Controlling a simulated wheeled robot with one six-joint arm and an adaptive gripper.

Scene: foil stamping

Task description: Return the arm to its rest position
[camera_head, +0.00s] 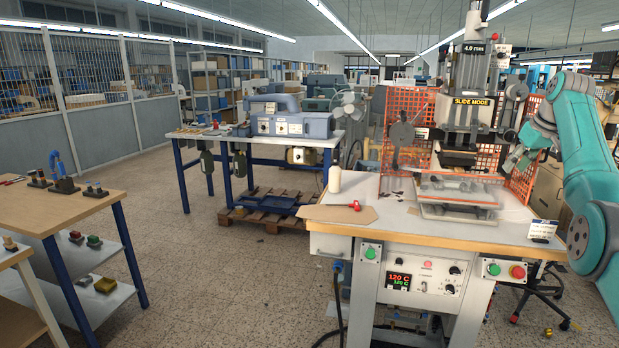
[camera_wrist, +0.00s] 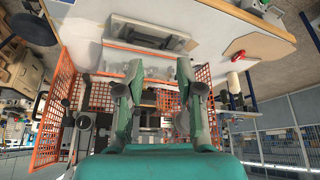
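My teal arm comes in from the right side of the head view. My gripper (camera_head: 514,160) is at the right of the foil stamping press (camera_head: 466,113), near its heated head and above the worktable. In the wrist view the two fingers of my gripper (camera_wrist: 158,70) stand wide apart with nothing held between them. The press bed (camera_head: 458,190) lies below and left of the gripper. I cannot tell from these frames whether the fingers touch the press.
Orange mesh guards (camera_head: 408,128) stand around the press. The worktable (camera_head: 400,222) bears a white bottle (camera_head: 334,179), a red-handled tool (camera_head: 354,206) on a brown board and a small sign (camera_head: 542,229). A wooden side table (camera_head: 62,208) stands at left, with open floor between.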

